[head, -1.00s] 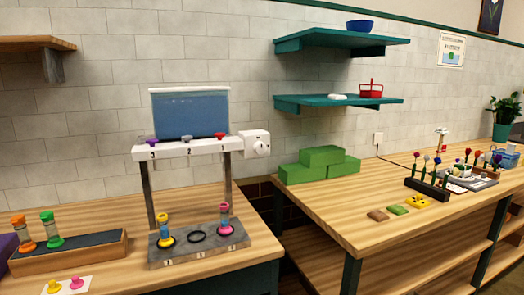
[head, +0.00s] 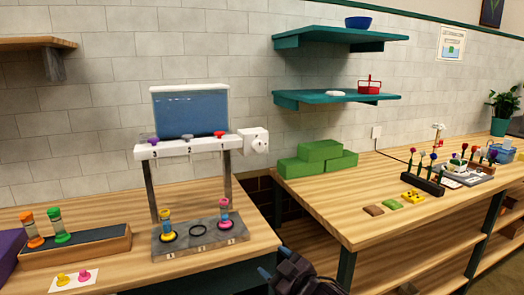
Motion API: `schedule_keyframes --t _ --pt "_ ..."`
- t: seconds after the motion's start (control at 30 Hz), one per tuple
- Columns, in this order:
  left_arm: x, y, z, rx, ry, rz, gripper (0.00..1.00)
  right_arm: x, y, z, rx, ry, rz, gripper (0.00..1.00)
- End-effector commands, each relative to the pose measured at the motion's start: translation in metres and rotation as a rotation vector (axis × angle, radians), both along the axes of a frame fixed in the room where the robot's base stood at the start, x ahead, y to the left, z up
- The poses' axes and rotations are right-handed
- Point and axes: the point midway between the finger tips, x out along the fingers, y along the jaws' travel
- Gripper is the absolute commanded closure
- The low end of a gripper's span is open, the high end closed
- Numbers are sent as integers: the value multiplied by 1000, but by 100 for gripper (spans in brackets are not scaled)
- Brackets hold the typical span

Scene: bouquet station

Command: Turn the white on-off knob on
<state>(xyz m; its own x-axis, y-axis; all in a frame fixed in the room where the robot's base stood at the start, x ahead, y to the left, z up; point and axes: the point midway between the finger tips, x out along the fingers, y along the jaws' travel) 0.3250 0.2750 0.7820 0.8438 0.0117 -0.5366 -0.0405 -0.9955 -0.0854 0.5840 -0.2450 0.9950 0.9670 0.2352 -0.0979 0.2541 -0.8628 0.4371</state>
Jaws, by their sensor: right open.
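The white on-off knob (head: 261,146) is on the front of a white box (head: 247,135) at the right end of the white dispenser bar (head: 186,148). Its pointer position is too small to read. My right gripper (head: 275,262) is open and empty at the bottom of the head view, in front of the gap between the two tables. It is well below the knob and apart from it. My left gripper is not in view.
A blue tank (head: 190,113) stands on the bar, with purple, grey and red valves along its front. Below is a grey base (head: 220,239) with colored vials. Green blocks (head: 318,160) sit on the right table (head: 350,215). Teal shelves (head: 330,97) hang above. Room before the knob looks clear.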

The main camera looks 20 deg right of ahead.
Motion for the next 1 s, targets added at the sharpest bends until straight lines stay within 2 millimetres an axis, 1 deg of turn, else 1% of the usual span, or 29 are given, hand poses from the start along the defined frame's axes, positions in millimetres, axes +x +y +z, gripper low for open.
schedule_keyframes --t 0.03,0.07,0.1,0.17,0.2,0.3,0.4,0.6,0.63,0.7,0.77,0.8,0.9,1.0 --pt "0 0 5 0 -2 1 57 17 1 29 -26 -38 15 36" --pt "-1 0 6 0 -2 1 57 24 1 42 -38 -53 22 36" --pt "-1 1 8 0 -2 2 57 35 1 61 -49 -76 28 36" --pt "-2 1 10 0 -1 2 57 49 0 88 -68 -102 34 36" --pt "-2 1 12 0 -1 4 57 59 -1 106 -77 -120 35 36" --pt "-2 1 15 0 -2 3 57 77 -4 145 -89 -152 32 36" --pt "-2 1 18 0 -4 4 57 91 -10 178 -89 -171 20 36" --pt "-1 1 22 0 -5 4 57 113 -28 230 -57 -186 -28 36" --pt "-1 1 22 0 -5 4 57 115 -32 235 -46 -183 -39 36" --pt "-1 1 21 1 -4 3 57 120 -41 239 -14 -167 -65 36" --pt "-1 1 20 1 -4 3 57 123 -49 235 21 -145 -89 36" --pt "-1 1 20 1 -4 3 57 124 -53 230 49 -127 -105 36" --pt "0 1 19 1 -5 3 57 126 -59 222 129 -93 -137 36" --pt "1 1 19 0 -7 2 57 128 -63 220 205 -71 -163 36"
